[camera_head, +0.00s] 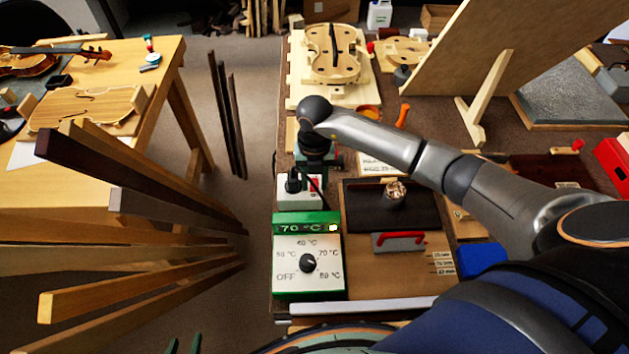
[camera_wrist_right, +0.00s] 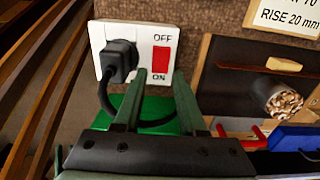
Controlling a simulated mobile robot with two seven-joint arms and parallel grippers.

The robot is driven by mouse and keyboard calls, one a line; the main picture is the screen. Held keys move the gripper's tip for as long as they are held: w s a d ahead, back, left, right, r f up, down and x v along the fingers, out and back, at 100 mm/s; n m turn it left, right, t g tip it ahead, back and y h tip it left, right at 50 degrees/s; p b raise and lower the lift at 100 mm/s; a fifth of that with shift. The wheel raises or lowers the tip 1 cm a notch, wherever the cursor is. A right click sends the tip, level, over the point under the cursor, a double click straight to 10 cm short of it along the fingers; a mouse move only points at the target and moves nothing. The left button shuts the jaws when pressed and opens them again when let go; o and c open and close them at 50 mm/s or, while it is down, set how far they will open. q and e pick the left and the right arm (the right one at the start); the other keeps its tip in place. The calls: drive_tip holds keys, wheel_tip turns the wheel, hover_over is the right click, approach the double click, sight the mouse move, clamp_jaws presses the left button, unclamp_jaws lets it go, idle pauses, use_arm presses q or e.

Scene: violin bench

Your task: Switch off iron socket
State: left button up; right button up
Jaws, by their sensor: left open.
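The iron socket (camera_head: 298,203) is a white plate behind the green control box, with a red rocker switch (camera_wrist_right: 160,60) marked OFF above and ON below. A black plug (camera_wrist_right: 120,60) sits in it, left of the switch. My right gripper (camera_wrist_right: 159,76) is over the socket, its two green fingers apart with nothing held between them. Its tips lie just below and either side of the switch; contact cannot be told. The control box (camera_head: 307,280) shows 70 °C with a lit lamp and a black dial. My left gripper (camera_head: 184,343) is open and empty at the bottom edge.
A metal cylinder (camera_head: 396,192) stands on a dark board right of the socket. A red-handled tool (camera_head: 398,240) and a blue block (camera_head: 483,261) lie nearby. Wooden strips (camera_head: 150,220) rise at the left. A violin body (camera_head: 335,55) lies at the back of the bench.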

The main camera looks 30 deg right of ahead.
drive_tip(key=shift+f, duration=0.45)
drive_tip(key=shift+c, duration=0.2)
clamp_jaws()
